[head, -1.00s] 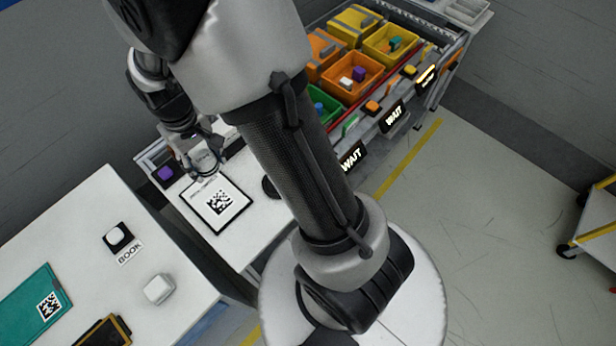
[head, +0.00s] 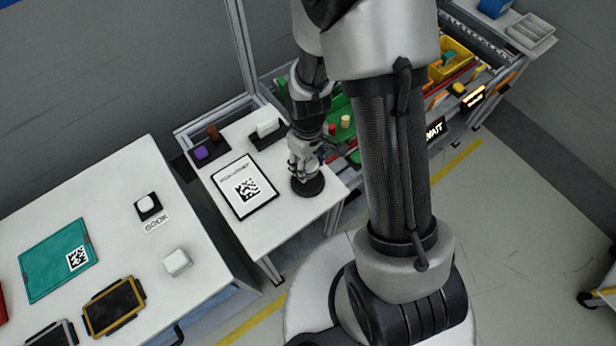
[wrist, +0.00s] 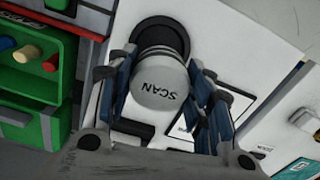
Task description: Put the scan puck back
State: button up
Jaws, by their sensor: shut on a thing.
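The scan puck (wrist: 155,88), a pale grey cylinder with "SCAN" on its end, shows in the wrist view between the fingers of my gripper (wrist: 162,75). The gripper is shut on it. A round black stand (wrist: 160,32) lies just beyond the puck, which partly covers it. In the head view my gripper (head: 303,160) points down right over the black stand (head: 308,187), at the right side of the small white table. I cannot tell whether the puck touches the stand. The fingers mostly hide the puck in the head view.
A framed code sheet (head: 244,188) lies left of the stand. A white block in a black holder (head: 267,131) and a purple piece (head: 201,152) are behind it. A green bin (wrist: 27,88) stands close beside the table. A larger white table (head: 110,215) is at left.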

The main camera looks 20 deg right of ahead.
jog(key=shift+f+b, duration=0.8)
jog(key=shift+f, duration=2.8)
jog(key=shift+f, duration=0.1)
jog(key=o, duration=1.1)
jog(key=shift+o, duration=0.2)
notch_tip(320, 180, up, 12)
jog(key=p, duration=0.3)
jog(key=shift+r, duration=0.25)
notch_tip(320, 180, up, 8)
jog(key=m+t, duration=0.1)
notch_tip(320, 180, up, 13)
jog(key=m+t, duration=0.2)
jog(key=m, duration=0.1)
send_over(308, 161)
jog(key=s, duration=0.8)
jog(key=s+r+m+t, duration=0.1)
jog(key=s+r, duration=0.3)
jog(key=s, duration=0.3)
jog(key=shift+r+t, duration=0.3)
